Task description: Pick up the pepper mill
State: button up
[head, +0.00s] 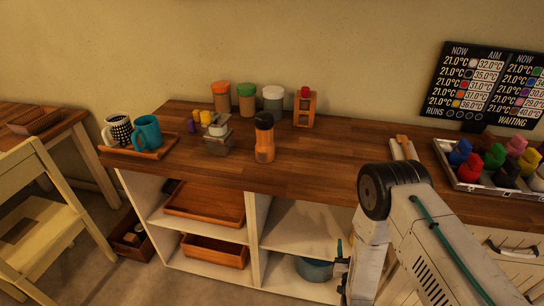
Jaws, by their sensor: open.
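What looks like the pepper mill (264,144) stands upright on the wooden counter, near its front edge, left of the picture's middle. It has an orange-brown body and a black top. My gripper (341,268) shows only in part at the bottom, below the counter's level and in front of the shelves. It is open, apart from the mill, to its right and lower. My arm hides much of the gripper and the counter behind it.
A small grey box with coloured pieces (213,132) stands close left of the mill. Jars (246,99) and a wooden stand (305,108) are behind. A tray (165,147) with mugs is far left; a case (462,183) of coloured items is right.

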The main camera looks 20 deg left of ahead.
aim_at(264, 147)
jog(key=u, duration=1.15)
